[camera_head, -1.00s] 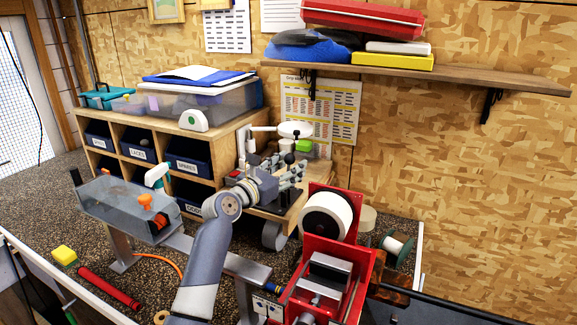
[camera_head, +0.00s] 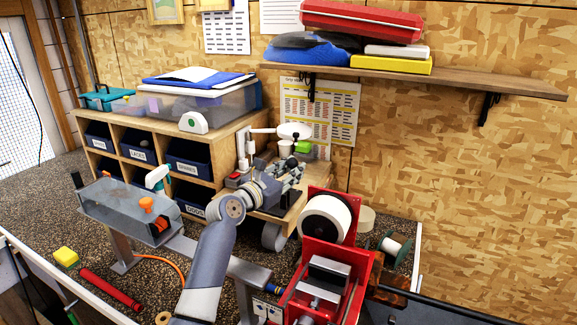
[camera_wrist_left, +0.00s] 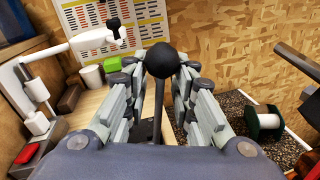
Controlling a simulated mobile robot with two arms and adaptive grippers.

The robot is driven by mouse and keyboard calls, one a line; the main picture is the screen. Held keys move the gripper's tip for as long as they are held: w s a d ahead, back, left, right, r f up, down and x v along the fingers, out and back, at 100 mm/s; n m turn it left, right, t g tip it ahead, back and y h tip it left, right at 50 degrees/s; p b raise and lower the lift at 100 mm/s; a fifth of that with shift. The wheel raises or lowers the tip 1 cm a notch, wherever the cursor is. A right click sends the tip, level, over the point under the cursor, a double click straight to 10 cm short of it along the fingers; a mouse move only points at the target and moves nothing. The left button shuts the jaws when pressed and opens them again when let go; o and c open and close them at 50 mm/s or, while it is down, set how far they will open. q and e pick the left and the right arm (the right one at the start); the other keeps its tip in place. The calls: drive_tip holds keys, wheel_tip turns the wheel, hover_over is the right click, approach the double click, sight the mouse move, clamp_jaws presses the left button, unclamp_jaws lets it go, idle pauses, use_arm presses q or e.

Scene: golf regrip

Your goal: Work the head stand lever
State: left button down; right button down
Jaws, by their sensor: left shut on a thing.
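The head stand lever shows in the left wrist view as a dark rod with a round black knob (camera_wrist_left: 162,61). My left gripper (camera_wrist_left: 161,80) has its fingers on both sides of the lever, just under the knob, and is shut on it. In the head view my left gripper (camera_head: 288,170) is at the stand on the wooden base beside the cubby shelf, and its arm comes up from the bottom. The fingers and wrist hide most of the stand and lever there. My right gripper is not in view.
A red machine with a white roll (camera_head: 325,218) stands close to the right of my left arm. A grey trough (camera_head: 128,212) is on its left. The cubby shelf (camera_head: 180,150) and a white lamp arm (camera_wrist_left: 85,40) are close by. A green spool (camera_head: 393,248) sits at the right.

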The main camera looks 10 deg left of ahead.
use_arm(q)
drive_tip(key=d+m+p, duration=0.1)
drive_tip(key=d+f+m+p, duration=0.1)
drive_tip(key=m+p, duration=0.1)
drive_tip(key=d+f+m+g+y+p, duration=0.1)
drive_tip(key=m+p, duration=0.1)
drive_tip(key=shift+s+d+f, duration=0.1)
drive_tip(key=shift+s+d, duration=0.25)
idle(0.5)
drive_tip(key=c, duration=1.4)
unclamp_jaws()
drive_tip(key=shift+o, duration=0.4)
drive_tip(key=shift+s, duration=0.15)
